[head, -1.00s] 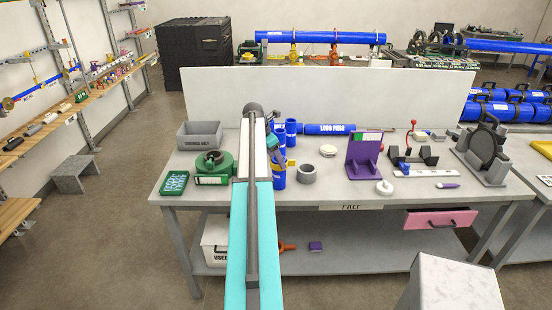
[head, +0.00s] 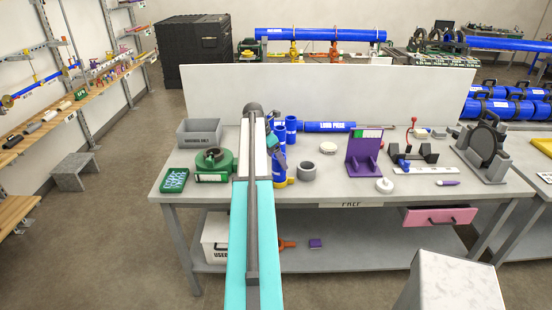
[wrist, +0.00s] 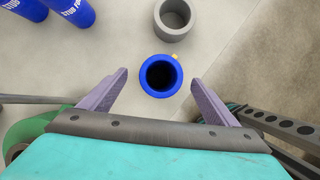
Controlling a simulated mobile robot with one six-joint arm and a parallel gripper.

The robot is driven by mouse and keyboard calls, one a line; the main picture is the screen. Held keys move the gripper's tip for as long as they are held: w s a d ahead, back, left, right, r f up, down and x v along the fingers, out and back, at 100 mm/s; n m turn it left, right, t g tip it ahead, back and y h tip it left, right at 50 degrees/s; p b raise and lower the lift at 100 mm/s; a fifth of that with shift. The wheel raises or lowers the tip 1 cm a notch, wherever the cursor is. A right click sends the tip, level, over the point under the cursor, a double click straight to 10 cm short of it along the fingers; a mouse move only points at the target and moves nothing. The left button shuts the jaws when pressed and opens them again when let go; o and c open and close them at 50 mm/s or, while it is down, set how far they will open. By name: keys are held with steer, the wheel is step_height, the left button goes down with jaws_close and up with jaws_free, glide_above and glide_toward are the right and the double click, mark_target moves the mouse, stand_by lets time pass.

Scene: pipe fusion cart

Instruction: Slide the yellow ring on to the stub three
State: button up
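A blue stub (wrist: 160,93) stands upright between my gripper's fingers in the wrist view, with its dark open top facing the camera. Its number cannot be read there. In the head view this front stub (head: 280,171) is partly behind my arm. The yellow ring (head: 282,183) shows low at the foot of this stub and appears to be around it. In the wrist view only a small yellowish bit (wrist: 176,56) shows past the stub's rim. My gripper (wrist: 158,84) is open, its two purple fingers apart on either side of the stub, with nothing between them touching.
A grey cup-like ring (head: 306,171) stands just right of the stub. More blue stubs (head: 291,128) stand behind. A green tool (head: 213,160) and a grey bin (head: 200,132) are on the left, a purple stand (head: 364,155) on the right. The table front (head: 330,190) is clear.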

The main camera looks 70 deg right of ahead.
steer(key=shift+r, duration=0.15)
steer(key=b+v, duration=0.4)
steer(key=v, duration=0.9)
steer(key=shift+r+b, duration=0.25)
steer(key=shift+b, duration=0.15)
steer(key=shift+w+a, duration=0.1)
stand_by(0.8)
